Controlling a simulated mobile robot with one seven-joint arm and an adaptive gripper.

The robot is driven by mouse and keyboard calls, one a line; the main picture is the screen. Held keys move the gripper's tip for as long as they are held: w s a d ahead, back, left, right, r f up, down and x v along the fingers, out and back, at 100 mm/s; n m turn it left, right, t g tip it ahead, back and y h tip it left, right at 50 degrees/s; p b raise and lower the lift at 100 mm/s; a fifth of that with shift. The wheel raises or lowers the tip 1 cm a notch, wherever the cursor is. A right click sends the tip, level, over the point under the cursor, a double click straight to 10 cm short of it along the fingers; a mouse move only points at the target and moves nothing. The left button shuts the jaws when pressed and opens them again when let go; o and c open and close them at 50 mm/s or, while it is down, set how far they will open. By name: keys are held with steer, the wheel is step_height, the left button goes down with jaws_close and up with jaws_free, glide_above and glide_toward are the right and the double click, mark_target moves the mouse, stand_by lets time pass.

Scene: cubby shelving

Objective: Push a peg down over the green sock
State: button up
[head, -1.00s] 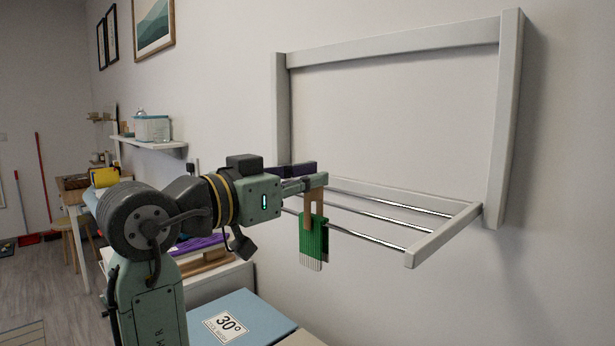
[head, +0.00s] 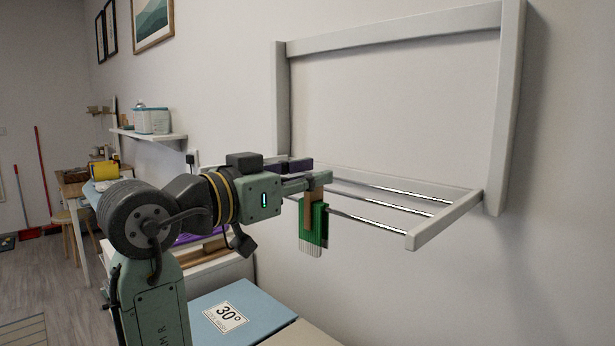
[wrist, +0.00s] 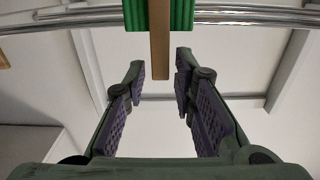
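The green sock (head: 307,240) with a pale striped lower end hangs from the front rod of the wall rack. A light-brown wooden peg (head: 316,212) stands upright at the sock's top, overlapping its upper part. In the wrist view, the peg (wrist: 160,50) lies in front of the green sock (wrist: 180,15). My gripper (wrist: 161,68) is open, with a fingertip on each side of the peg's near end and visible gaps. In the head view my gripper (head: 318,178) is level with the peg's top and hides it. I cannot tell how far the peg grips the sock.
The white rack (head: 447,219) with metal rods (head: 372,224) juts from the wall, right of my gripper. A blue box (head: 250,312) marked 30° lies below. A wall shelf (head: 150,134) with containers is at the back left. The air below the sock is clear.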

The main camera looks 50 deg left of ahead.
steer(key=shift+o, duration=0.7)
steer(key=s+d, duration=0.1)
steer(key=s, duration=1.1)
steer(key=shift+d, duration=0.15)
steer(key=shift+f, duration=0.1)
